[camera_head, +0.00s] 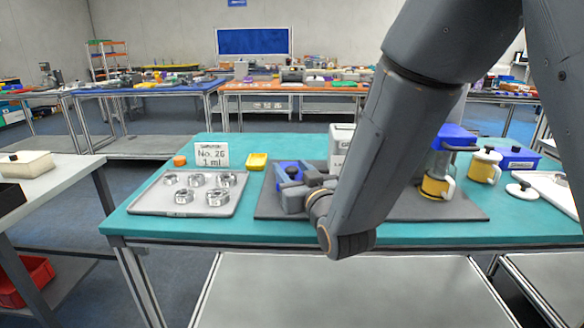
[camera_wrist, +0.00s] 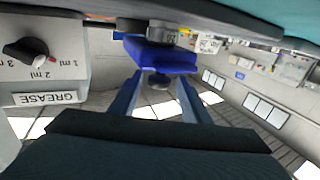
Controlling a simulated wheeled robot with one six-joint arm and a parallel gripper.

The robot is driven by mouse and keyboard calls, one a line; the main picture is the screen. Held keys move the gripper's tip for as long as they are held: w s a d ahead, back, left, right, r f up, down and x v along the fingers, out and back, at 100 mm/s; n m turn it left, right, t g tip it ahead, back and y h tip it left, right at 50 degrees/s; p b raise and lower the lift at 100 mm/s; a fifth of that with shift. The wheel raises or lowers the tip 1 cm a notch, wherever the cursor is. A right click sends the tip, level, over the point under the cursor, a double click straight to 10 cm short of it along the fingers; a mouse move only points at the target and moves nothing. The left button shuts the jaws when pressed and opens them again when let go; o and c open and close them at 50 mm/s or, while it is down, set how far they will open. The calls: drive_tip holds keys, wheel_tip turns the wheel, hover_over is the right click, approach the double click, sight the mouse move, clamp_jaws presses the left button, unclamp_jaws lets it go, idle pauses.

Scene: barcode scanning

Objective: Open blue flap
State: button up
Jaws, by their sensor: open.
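The blue flap (camera_head: 287,171) with a dark knob is at the middle of the teal table, partly hidden behind my gripper. In the wrist view the blue flap (camera_wrist: 160,57) is at the top centre, and its dark round knob (camera_wrist: 159,80) shows between my fingertips. My gripper (camera_wrist: 159,84) is open, with one finger on each side of the knob. I cannot tell whether either finger touches it. In the head view my gripper (camera_head: 292,190) is close by the flap, and my arm hides much of what lies behind it.
A white GREASE dispenser (camera_wrist: 42,60) with a black dial is at left in the wrist view. A tray (camera_head: 150,206) of metal rings is left of the dark mat (camera_head: 270,208). A blue-topped machine (camera_head: 455,137) and a yellow-and-white mug (camera_head: 485,167) are at right.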

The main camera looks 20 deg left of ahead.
drive_tip(key=shift+w+a, duration=0.15)
drive_tip(key=shift+w, duration=0.2)
clamp_jaws()
drive_tip(key=shift+r, duration=0.1)
